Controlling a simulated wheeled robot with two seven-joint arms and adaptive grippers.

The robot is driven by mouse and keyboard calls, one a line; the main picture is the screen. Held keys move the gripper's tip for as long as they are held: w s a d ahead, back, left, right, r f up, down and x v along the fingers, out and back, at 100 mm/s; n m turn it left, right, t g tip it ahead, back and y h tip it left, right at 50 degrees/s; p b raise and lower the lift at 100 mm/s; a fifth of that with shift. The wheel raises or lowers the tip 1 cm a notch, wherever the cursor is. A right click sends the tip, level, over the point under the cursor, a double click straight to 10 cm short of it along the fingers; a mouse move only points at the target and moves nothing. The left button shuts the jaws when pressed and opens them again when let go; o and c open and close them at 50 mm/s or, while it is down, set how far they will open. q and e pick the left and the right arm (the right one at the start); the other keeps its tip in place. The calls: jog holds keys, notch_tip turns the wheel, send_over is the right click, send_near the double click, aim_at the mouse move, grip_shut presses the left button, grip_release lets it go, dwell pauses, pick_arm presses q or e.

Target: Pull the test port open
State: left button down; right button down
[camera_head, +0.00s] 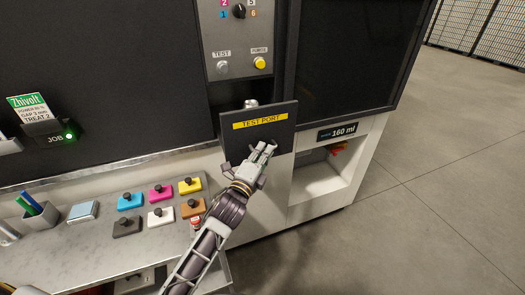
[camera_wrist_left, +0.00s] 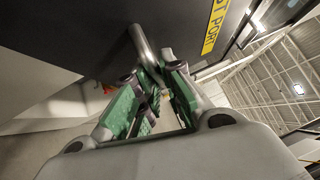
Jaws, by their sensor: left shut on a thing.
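The test port (camera_head: 240,141) is a dark panel with a yellow "TEST PORT" label on the front of the machine. It stands out from the machine face, and a silvery rounded thing (camera_head: 250,103) shows just behind its top edge. In the left wrist view, part of the panel (camera_wrist_left: 180,22) and its label show, with a metal bar handle (camera_wrist_left: 141,43) on it. My left gripper (camera_head: 262,150) is at the panel's lower right front. In the wrist view its green-padded fingers (camera_wrist_left: 153,95) are closed around the handle's near end, which they partly hide.
Right of the port is an open bay (camera_head: 318,178) under a "160 ml" sign (camera_head: 337,132). Several coloured blocks (camera_head: 161,194) sit on the counter (camera_head: 85,250) at left. The floor at right is clear.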

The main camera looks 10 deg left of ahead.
pick_arm(q)
jog(key=c, duration=1.5)
grip_release()
jog(key=shift+s, duration=0.1)
jog(key=shift+v, duration=5.9)
